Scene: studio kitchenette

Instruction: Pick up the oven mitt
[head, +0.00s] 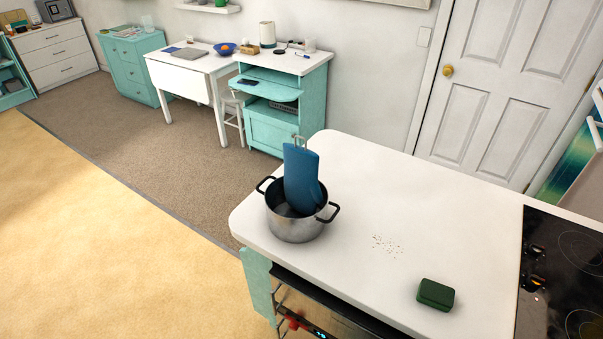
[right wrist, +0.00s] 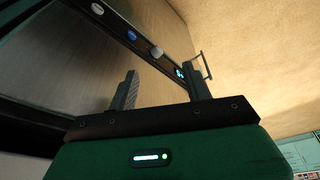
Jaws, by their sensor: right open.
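The oven mitt (head: 301,178) is blue and stands upright in a steel pot (head: 297,229) with black handles, its lower end hidden inside the pot. A small loop shows at the mitt's top. The pot sits near the left end of the white counter. My right gripper (right wrist: 165,87) shows in the right wrist view, with its two fingers apart and nothing between them. It faces a dark appliance front with knobs, and the mitt is not in that view.
A green box-like object (head: 435,294) lies on the white counter (head: 350,190), with small crumbs (head: 387,246) between it and the pot. A black cooktop (head: 565,270) is at the right. An appliance (head: 335,300) sits below the counter's front edge. Open floor (head: 110,240) lies to the left.

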